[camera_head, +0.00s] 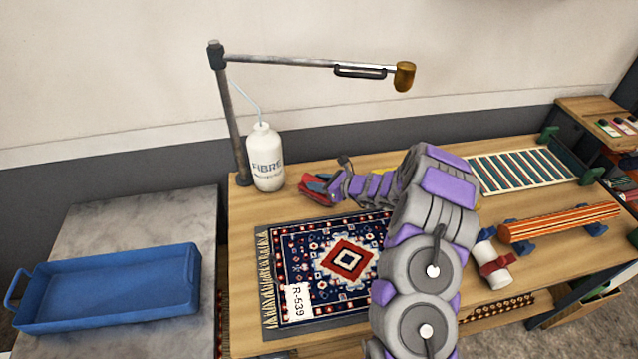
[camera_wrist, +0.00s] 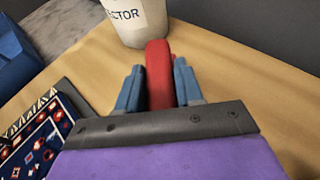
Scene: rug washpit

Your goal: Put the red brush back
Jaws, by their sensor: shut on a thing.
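The red brush (camera_wrist: 158,72) shows between the two blue fingers of my gripper (camera_wrist: 159,87) in the wrist view. My gripper is shut on it. In the head view the red brush (camera_head: 313,188) is at the end of my arm, behind the rug and to the right of the white bottle. Its bristles cannot be made out, and part of it is hidden by the fingers. I cannot tell whether it touches the wooden table (camera_head: 245,205).
A white bottle (camera_head: 265,160) stands close beyond the brush. A patterned rug (camera_head: 320,262) lies on the table front. A blue tray (camera_head: 110,290) is at left. A rack (camera_head: 525,170), a striped roll (camera_head: 560,221) and a white roll (camera_head: 494,266) are at right.

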